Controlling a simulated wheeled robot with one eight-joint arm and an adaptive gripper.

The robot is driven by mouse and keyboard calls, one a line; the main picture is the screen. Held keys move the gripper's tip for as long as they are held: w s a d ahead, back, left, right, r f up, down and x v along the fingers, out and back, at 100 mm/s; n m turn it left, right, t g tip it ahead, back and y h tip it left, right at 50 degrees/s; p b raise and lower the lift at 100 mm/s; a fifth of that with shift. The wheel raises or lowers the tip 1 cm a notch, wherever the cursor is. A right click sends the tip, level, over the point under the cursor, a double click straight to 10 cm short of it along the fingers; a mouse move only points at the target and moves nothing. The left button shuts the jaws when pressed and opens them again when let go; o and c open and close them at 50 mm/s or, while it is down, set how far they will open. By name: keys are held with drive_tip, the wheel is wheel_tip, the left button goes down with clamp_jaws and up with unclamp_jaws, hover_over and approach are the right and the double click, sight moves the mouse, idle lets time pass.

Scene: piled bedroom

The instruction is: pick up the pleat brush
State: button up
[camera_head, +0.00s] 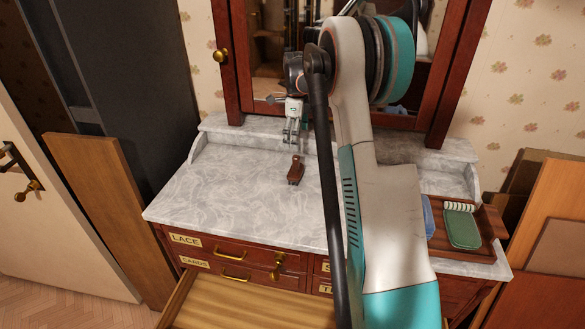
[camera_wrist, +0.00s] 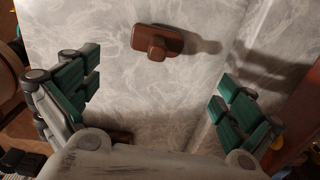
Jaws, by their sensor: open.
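A small reddish-brown wooden piece (camera_head: 295,171) with a raised knob or grip lies on the grey marble top of the dresser (camera_head: 230,190). It may be the pleat brush, but I see no bristles. In the wrist view, this brown piece (camera_wrist: 165,40) is at the top middle, beyond my fingertips and between their lines. My gripper (camera_head: 292,140) is above and behind it in the head view, apart from it. In the wrist view, my gripper (camera_wrist: 160,90) is open, with its green-padded fingers wide apart and nothing between them.
A wooden tray (camera_head: 487,222) at the right holds a green case (camera_head: 462,229) with a pale ribbed roll (camera_head: 459,207) and a blue item (camera_head: 428,216). A mirror cabinet (camera_head: 237,60) stands behind. A drawer (camera_head: 245,305) is pulled out in front. The marble's left side is clear.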

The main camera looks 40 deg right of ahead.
sight(296, 156)
wheel_tip(296, 156, down, 8)
drive_tip(key=shift+f+b, duration=0.15)
drive_tip(key=shift+b, duration=0.9)
drive_tip(key=shift+s+a+f+b, duration=0.1)
drive_tip(key=shift+f+b, duration=1)
drive_tip(key=shift+f, duration=1.55)
drive_tip(key=shift+r, duration=0.1)
drive_tip(key=c, duration=1.1)
